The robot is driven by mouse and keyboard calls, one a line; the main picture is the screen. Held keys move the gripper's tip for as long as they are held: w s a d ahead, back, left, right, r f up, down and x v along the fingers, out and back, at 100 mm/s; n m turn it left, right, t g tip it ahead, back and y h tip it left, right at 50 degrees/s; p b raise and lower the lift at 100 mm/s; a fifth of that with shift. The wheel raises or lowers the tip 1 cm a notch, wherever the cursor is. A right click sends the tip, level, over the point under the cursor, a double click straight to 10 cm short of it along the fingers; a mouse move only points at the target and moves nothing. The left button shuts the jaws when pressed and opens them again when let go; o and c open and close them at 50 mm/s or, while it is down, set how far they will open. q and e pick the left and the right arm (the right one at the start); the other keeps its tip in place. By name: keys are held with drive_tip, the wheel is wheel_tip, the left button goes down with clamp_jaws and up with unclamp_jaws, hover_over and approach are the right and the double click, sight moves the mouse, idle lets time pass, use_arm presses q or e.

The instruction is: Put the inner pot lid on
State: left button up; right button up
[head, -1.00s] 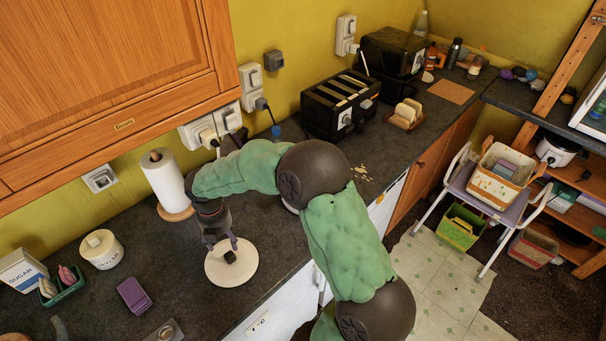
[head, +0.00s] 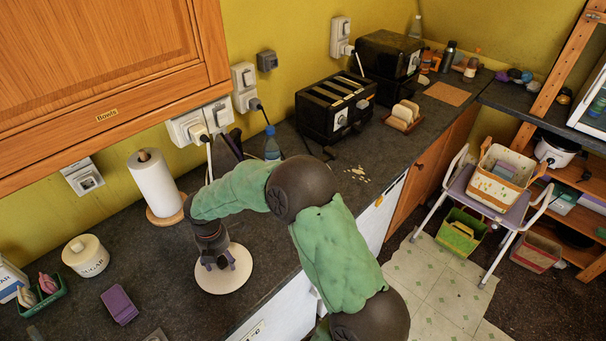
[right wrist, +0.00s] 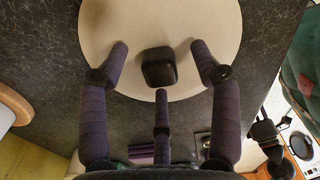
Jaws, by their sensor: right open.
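The lid (head: 224,284), a round cream disc, lies flat on the dark worktop. Its black square knob (right wrist: 158,67) shows in the right wrist view but is mostly hidden by the gripper in the head view. My right gripper (head: 222,264) is open just above the lid. In the right wrist view its purple fingers (right wrist: 158,50) are spread around the knob, with gaps between them and it. I cannot make out an inner pot for certain. My left gripper is not in view.
A paper towel roll (head: 156,184) stands behind the lid. A sugar jar (head: 86,256) and purple block (head: 119,304) are to its left. A bottle (head: 271,144) and black toaster (head: 335,105) are further back. A white cooker (head: 556,150) sits on the right shelves.

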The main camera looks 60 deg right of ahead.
idle(0.8)
drive_tip(key=c, duration=1.2)
drive_tip(key=shift+r+p, duration=0.2)
drive_tip(key=shift+p, duration=0.15)
drive_tip(key=shift+r+p, duration=2.75)
drive_tip(key=shift+r, duration=0.6)
